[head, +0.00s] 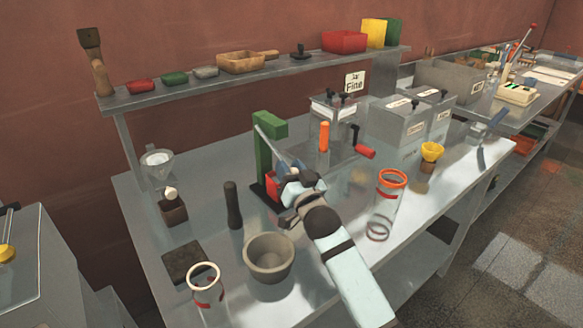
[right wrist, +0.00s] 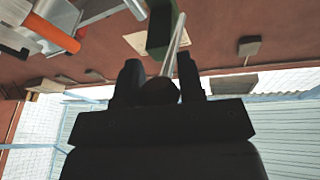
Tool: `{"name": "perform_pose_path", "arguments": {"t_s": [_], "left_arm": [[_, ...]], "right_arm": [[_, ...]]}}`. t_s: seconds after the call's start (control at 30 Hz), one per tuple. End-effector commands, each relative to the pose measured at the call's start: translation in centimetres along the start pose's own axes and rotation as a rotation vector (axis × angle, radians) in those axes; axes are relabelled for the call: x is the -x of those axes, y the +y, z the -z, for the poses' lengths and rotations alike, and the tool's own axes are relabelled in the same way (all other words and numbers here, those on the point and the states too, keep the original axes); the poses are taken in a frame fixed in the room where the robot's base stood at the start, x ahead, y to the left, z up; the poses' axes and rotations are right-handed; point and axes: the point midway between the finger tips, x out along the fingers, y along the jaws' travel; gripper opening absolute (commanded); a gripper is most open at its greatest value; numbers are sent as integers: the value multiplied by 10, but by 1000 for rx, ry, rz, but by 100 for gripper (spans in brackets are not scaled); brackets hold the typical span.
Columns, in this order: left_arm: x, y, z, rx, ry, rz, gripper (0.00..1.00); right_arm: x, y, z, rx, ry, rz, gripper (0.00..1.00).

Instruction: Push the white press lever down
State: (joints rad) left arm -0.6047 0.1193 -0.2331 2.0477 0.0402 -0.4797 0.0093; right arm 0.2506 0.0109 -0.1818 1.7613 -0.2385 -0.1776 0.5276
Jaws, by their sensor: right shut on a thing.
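The press has a green upright (head: 264,150) and stands on the steel table. Its pale press lever (head: 270,129) slants from the top of the upright down to the right. My right gripper (head: 292,176) is at the lever's lower end, beside a red part of the press. In the right wrist view my right gripper (right wrist: 159,82) has its two dark fingers either side of a dark round knob (right wrist: 158,93) at the end of the lever (right wrist: 174,42). The gripper hides the lever's end in the head view. My left gripper is not in view.
A grey mortar (head: 269,267), a dark pestle (head: 233,205) and a red-rimmed clear tube (head: 387,203) stand close around my right arm. Grey lidded bins (head: 397,125) stand behind to the right. A shelf (head: 205,85) runs along the back.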

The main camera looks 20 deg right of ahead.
Motion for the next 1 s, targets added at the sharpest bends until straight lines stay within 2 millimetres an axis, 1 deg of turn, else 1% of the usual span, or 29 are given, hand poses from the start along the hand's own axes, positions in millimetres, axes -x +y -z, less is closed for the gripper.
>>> {"name": "perform_pose_path", "arguments": {"t_s": [0.03, 0.1, 0.6, 0.63, 0.73, 1.0], "left_arm": [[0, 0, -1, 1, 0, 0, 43], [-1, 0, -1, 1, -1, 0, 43], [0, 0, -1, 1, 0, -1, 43], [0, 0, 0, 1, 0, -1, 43], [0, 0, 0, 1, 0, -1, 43], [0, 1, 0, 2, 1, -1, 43]], "right_arm": [[0, 2, -6, 0, -8, -3, 0], [0, 2, -7, 0, -8, -4, 0], [0, 2, -7, 1, -8, -4, 0], [0, 2, -7, 1, -8, -4, 37], [0, 2, -7, 1, -7, -4, 60], [-1, 1, -4, 1, -3, -2, 60]]}}
